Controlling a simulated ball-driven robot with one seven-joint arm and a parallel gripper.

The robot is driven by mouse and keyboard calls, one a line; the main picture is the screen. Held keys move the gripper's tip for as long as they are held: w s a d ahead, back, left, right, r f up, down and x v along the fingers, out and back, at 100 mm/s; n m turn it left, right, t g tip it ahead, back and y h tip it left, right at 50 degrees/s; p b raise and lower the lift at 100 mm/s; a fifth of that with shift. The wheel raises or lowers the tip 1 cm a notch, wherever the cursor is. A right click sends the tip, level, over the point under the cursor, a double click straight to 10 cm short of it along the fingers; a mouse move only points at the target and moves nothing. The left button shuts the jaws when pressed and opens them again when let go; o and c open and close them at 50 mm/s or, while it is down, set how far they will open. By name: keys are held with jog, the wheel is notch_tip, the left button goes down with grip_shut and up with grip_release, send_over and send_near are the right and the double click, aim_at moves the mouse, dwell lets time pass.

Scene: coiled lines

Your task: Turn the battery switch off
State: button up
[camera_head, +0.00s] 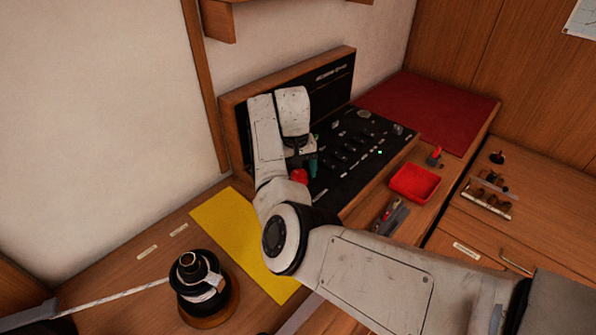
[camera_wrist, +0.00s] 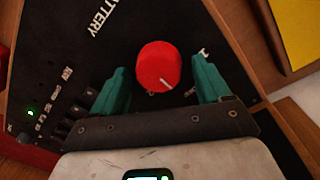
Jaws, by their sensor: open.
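In the head view the red knob (camera_head: 299,176) shows low on the left side of the panel, partly behind my arm. My gripper (camera_wrist: 162,86) has green fingers, open, one on each side of the knob in the wrist view. I see gaps between the fingers and the knob; I cannot tell how far the fingertips are from the panel. In the head view one green finger (camera_head: 313,167) shows just right of the knob.
Small black switches and a lit green lamp (camera_wrist: 31,113) share the panel. A yellow mat (camera_head: 228,217) lies left of my arm. A black winch (camera_head: 196,278) stands at front left. A red tray (camera_head: 415,183) and a red-handled item (camera_head: 434,157) lie right of the panel.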

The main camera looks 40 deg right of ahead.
notch_tip(320, 180, up, 11)
jog(key=b, duration=0.1)
jog(key=shift+w+a+b, duration=0.2)
jog(key=shift+a+b, duration=0.05)
jog(key=shift+b, duration=0.05)
jog(key=shift+f, duration=0.15)
dwell(0.6)
